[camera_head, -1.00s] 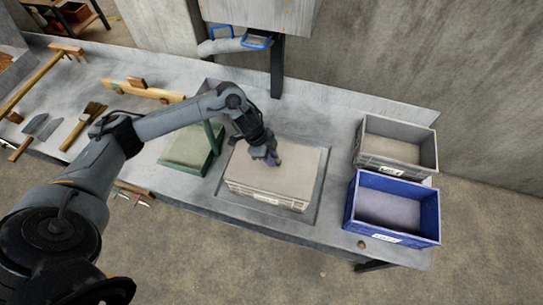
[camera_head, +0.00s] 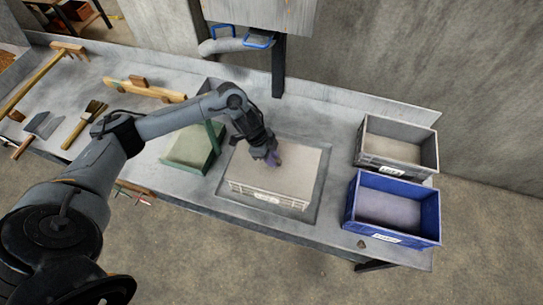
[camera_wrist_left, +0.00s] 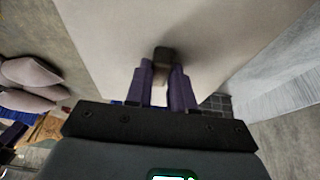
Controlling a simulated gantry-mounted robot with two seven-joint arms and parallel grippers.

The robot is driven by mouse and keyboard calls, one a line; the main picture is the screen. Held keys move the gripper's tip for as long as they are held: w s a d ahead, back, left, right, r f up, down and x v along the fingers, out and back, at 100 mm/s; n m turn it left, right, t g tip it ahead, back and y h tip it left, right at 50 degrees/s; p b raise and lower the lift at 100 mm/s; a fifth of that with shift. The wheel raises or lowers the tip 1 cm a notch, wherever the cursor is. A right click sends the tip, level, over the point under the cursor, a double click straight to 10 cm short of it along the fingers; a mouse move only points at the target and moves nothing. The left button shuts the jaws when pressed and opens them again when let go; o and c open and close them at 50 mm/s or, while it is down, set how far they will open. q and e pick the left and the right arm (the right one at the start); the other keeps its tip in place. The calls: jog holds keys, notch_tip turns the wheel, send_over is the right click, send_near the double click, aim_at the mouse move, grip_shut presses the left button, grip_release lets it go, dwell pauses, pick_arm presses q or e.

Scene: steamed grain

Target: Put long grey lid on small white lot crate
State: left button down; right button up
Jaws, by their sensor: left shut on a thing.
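The small white lot crate (camera_head: 262,195) stands on the bench, with a label on its front wall. The long grey lid (camera_head: 295,170) lies over the crate's top and covers its opening. My left gripper (camera_head: 272,158) is over the lid's upper middle. In the left wrist view, its purple fingers (camera_wrist_left: 161,85) are shut on the lid's small dark knob (camera_wrist_left: 163,56), and the flat lid fills the upper middle. Whether the lid is fully seated on every edge cannot be told. My right gripper is in neither view.
A grey crate (camera_head: 367,160) and a blue crate (camera_head: 348,215) stand open at the right. A green box-like stand (camera_head: 190,150) is left of the white crate. Brushes, a wooden plane and other tools lie further left. A wall rises behind the bench.

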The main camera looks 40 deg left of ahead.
pick_arm(q)
jog(key=shift+f, duration=0.45)
dwell(0.4)
jog(key=c, duration=0.9)
grip_release()
